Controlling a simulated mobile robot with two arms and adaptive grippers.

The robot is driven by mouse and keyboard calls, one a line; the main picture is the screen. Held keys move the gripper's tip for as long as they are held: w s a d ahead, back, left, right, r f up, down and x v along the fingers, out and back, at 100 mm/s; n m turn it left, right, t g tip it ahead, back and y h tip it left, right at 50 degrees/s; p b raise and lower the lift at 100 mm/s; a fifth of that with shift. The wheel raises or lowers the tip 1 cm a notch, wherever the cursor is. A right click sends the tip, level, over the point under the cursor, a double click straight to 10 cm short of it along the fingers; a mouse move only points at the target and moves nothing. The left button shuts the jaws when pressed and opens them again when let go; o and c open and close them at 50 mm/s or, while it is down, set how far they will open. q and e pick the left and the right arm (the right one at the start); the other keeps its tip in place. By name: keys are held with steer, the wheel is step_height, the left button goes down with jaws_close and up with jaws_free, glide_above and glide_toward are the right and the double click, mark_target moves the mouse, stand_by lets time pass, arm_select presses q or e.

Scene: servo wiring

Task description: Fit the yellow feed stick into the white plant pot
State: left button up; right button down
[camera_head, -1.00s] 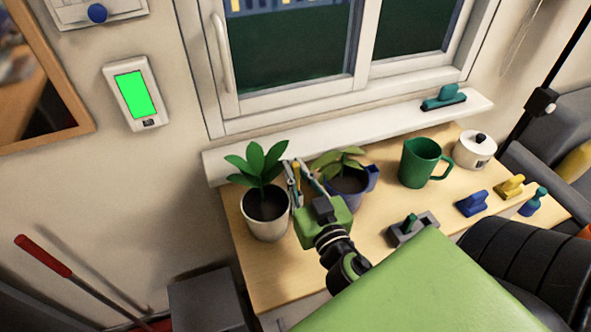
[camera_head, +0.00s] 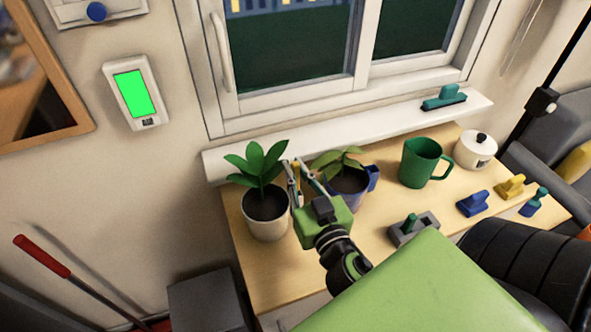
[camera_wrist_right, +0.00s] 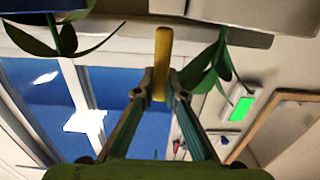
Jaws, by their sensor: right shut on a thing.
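The white plant pot (camera_head: 266,222) with a leafy green plant stands at the left end of the wooden counter. My right gripper (camera_head: 296,172) is just right of it, between this pot and a blue pot (camera_head: 346,191) with another plant. The gripper is shut on the yellow feed stick (camera_head: 296,170), which is apart from the white pot's soil as far as I can tell. In the right wrist view the stick (camera_wrist_right: 162,62) stands between the fingertips (camera_wrist_right: 160,88), with green leaves on both sides. My left gripper is not in view.
The window sill (camera_head: 330,138) runs close behind the plants.

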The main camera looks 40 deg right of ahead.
steer(key=shift+f+b, duration=2.55)
steer(key=shift+f, duration=0.05)
steer(key=c, duration=2)
jaws_free()
steer(key=shift+r, duration=0.2)
